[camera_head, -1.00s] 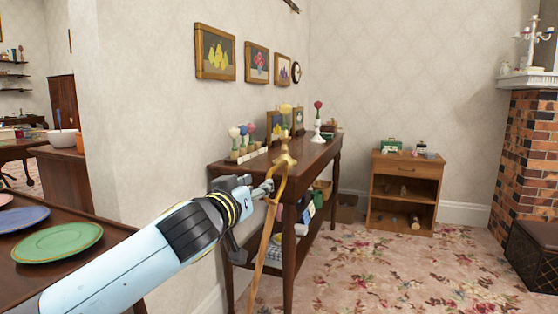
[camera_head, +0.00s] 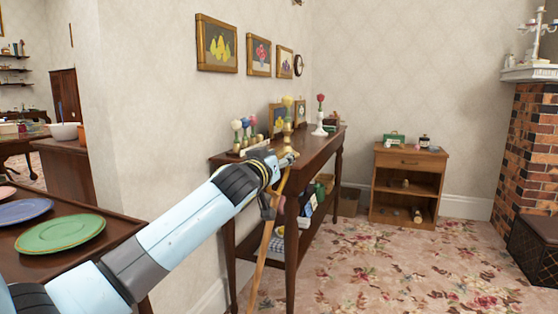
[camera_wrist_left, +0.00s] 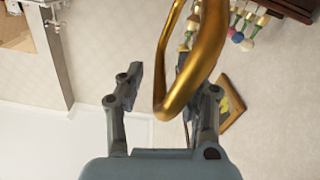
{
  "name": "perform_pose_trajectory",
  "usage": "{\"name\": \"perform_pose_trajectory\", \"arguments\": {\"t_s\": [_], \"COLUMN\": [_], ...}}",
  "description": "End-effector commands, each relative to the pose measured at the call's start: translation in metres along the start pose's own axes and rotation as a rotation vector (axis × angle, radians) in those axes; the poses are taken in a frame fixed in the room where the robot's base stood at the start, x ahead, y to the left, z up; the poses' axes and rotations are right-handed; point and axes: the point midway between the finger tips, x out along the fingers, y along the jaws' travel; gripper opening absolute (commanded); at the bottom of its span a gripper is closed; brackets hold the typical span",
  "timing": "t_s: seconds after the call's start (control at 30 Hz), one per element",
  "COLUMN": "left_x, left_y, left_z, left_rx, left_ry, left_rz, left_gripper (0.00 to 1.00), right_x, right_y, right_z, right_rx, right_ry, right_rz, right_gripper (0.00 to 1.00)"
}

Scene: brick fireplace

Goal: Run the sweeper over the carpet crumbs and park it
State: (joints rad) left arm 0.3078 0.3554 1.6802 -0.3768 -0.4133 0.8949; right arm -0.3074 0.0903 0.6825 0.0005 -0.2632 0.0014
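The sweeper's wooden stick (camera_head: 261,268) leans upright in front of the dark side table, with its foot out of frame. Its gold loop handle (camera_wrist_left: 203,65) looms large in the left wrist view; in the head view the gripper partly hides it. My left gripper (camera_head: 284,161) is at the handle. In the left wrist view the left gripper (camera_wrist_left: 160,95) has its fingers apart, with the lower bend of the loop between them. I cannot tell whether they touch it. The floral carpet (camera_head: 400,270) shows; I cannot pick out crumbs on it. My right gripper is out of view.
The side table (camera_head: 322,150) holds flowers and ornaments along the wall. A wooden cabinet (camera_head: 408,161) stands at the back, and a dark box (camera_head: 535,255) by the brick fireplace (camera_head: 530,140). Plates, including a green plate (camera_head: 60,234), lie on a table at left. Open carpet lies at right.

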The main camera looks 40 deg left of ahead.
Motion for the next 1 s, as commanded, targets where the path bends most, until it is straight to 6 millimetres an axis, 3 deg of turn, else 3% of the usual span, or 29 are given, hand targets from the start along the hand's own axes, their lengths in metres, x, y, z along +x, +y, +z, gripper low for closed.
{"name": "perform_pose_trajectory", "arguments": {"t_s": [0.07,0.37,1.0], "left_x": [-0.0002,-0.0004,0.0069], "left_y": [0.0001,0.0001,0.0017], "left_z": [-0.0001,-0.0001,0.0008], "left_rx": [0.000,0.000,-0.002], "left_ry": [0.000,0.000,0.000], "left_rz": [0.000,0.000,0.000], "left_gripper": [0.35,0.00,0.00], "right_x": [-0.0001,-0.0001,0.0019], "right_y": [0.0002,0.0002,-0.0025], "right_z": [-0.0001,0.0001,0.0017], "right_rx": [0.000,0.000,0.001], "right_ry": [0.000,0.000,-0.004], "right_rz": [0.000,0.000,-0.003], "right_gripper": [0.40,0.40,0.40]}}
